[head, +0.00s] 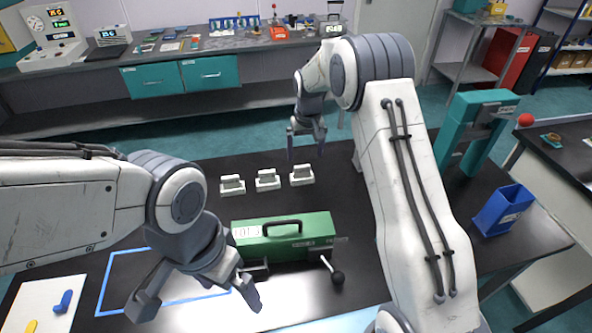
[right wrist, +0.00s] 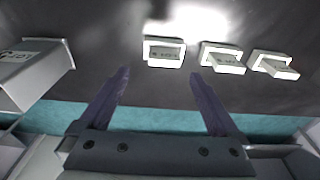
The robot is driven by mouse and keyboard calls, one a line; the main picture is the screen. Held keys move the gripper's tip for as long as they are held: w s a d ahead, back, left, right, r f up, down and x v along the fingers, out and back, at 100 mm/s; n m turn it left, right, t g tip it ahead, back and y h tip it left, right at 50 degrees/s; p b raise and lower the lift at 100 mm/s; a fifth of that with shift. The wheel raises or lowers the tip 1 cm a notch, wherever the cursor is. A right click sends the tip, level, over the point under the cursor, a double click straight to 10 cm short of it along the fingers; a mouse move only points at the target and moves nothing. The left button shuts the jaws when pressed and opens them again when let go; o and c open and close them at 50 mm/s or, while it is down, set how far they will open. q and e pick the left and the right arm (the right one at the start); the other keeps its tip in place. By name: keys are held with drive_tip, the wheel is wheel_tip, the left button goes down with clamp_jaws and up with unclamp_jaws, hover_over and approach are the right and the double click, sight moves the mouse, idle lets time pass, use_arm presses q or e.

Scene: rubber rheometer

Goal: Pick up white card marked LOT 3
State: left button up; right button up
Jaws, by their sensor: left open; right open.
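My left gripper (head: 200,296) is open and empty, in front and to the left of the green box. My right gripper (head: 306,150) is open and empty beyond the row of white holders. In the right wrist view its fingers (right wrist: 160,74) have nothing between them, and a white holder (right wrist: 164,52) lies just beyond the tips.
Three white holders with grey pieces stand in a row: left (head: 232,184), middle (head: 267,180), right (head: 301,175). A blue bin (head: 503,210) and a teal frame (head: 480,130) stand at the right. A blue outline (head: 110,285) and a white sheet (head: 40,303) are front left.

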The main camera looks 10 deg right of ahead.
sight(302, 166)
drive_tip(key=shift+w+a+f, duration=0.15)
drive_tip(key=shift+f, duration=0.6)
drive_tip(key=f+p, duration=0.1)
drive_tip(key=f, duration=0.1)
drive_tip(key=f+p, duration=0.1)
drive_tip(key=f, duration=0.1)
drive_tip(key=shift+w+a+f, duration=0.15)
drive_tip(key=shift+a, duration=0.05)
drive_tip(key=shift+f, duration=0.5)
drive_tip(key=c, duration=1.4)
